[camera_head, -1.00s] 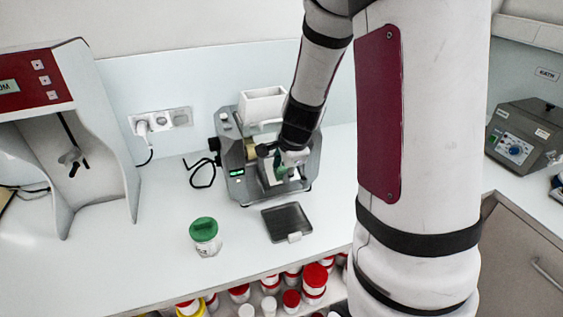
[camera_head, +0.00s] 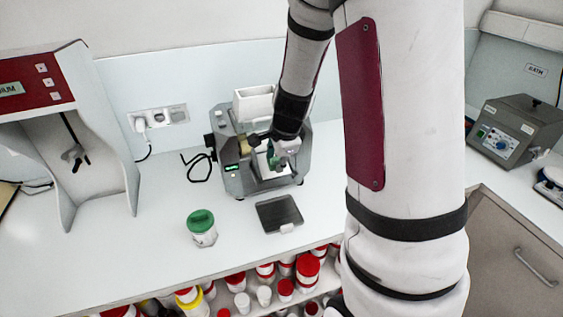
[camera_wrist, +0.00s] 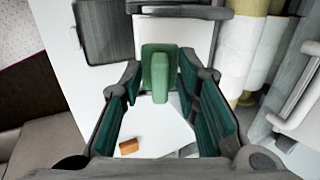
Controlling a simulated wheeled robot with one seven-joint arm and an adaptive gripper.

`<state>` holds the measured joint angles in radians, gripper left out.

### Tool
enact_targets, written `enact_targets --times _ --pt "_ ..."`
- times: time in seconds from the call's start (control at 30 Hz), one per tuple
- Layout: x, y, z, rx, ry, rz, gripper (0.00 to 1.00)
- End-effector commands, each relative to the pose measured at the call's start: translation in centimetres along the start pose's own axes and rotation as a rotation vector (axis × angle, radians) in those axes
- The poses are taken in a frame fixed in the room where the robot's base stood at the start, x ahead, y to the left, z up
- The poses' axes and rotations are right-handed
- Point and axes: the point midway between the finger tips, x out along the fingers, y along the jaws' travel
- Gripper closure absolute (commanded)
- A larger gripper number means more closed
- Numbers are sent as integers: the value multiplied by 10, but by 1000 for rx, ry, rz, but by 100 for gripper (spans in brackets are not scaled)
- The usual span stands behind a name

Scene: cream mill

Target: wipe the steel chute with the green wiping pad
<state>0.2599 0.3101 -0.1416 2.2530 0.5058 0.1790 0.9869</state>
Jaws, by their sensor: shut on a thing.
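The grey mill (camera_head: 236,178) stands on the white counter against the wall. The pale steel chute (camera_head: 268,168) is at its front, partly hidden by my gripper (camera_head: 279,156). In the wrist view, the green wiping pad (camera_wrist: 160,72) sits between the tips of my gripper's teal-lined fingers (camera_wrist: 160,80), and my gripper is shut on it. A light, smooth surface (camera_wrist: 155,135), seemingly the chute, lies below the pad. A small orange-brown patch (camera_wrist: 128,146) shows on it at lower left. Whether the pad touches the chute I cannot tell.
A dark flat tray (camera_head: 279,213) lies in front of the mill; it also shows in the wrist view (camera_wrist: 103,30). A white hopper (camera_head: 254,103) tops the mill. Several red-lidded jars fill the shelf below. The counter's left middle is clear.

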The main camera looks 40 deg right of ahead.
Motion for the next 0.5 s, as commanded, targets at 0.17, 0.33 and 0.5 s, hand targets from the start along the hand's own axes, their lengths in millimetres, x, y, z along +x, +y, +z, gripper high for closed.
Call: enact_targets --times 0.17,0.33,0.5 --pt "-16 -3 0 -1 0 -1 93" --pt "-29 -6 0 -1 0 -2 93" --pt "-42 -10 0 -2 1 -2 93"
